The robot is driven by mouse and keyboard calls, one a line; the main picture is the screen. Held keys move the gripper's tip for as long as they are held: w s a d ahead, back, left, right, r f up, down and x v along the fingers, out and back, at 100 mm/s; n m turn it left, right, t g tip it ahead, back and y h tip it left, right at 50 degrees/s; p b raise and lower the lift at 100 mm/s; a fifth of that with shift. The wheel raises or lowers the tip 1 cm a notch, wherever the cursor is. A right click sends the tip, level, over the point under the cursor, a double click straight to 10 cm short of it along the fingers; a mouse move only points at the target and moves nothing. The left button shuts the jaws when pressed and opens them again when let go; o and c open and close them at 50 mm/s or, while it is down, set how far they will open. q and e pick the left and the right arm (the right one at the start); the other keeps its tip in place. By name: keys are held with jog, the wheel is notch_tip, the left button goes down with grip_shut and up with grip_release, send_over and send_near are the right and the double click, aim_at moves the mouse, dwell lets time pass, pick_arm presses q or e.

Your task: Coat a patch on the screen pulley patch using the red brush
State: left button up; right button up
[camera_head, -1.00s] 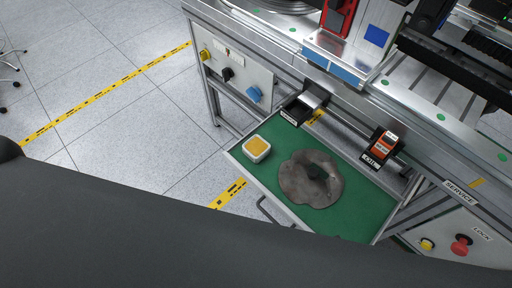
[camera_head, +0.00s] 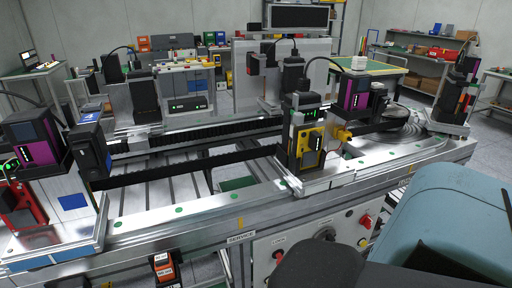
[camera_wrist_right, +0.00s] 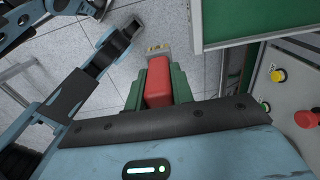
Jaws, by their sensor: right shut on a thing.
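My right gripper (camera_wrist_right: 159,74) shows in the right wrist view, its green fingers shut on the red brush (camera_wrist_right: 158,86). The brush's red body lies between the fingers, and a small pale yellowish and grey end (camera_wrist_right: 158,49) sticks out beyond them. The brush is over open floor, beside a green drawer panel, and touches nothing else that I can see. In the head view neither gripper shows. A machine frame with rails and several modules fills the middle. I cannot tell which spot on it is the screen pulley patch.
A metal front rail (camera_head: 205,212) runs across the machine. A yellow and black module (camera_head: 309,145) stands on it. A control panel (camera_head: 315,246) with knobs and a red button is below. A blue square (camera_head: 73,202) marks a plate at left. Tiled floor (camera_wrist_right: 215,75) is clear beneath the brush.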

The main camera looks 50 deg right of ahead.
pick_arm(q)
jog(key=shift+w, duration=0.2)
pick_arm(e)
jog(key=shift+w, duration=0.1)
jog(key=shift+w+r+n, duration=0.15)
jog(key=shift+w+n, duration=0.1)
jog(key=shift+n, duration=0.05)
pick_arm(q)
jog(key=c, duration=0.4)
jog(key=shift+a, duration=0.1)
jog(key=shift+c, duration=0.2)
pick_arm(e)
jog(key=w+d+r+n, duration=0.3)
jog(key=w+r+n, duration=1.3)
jog(key=r+n, duration=0.4)
jog(key=n, duration=0.3)
jog(key=shift+d+r+n, duration=0.2)
jog(key=shift+n, duration=0.2)
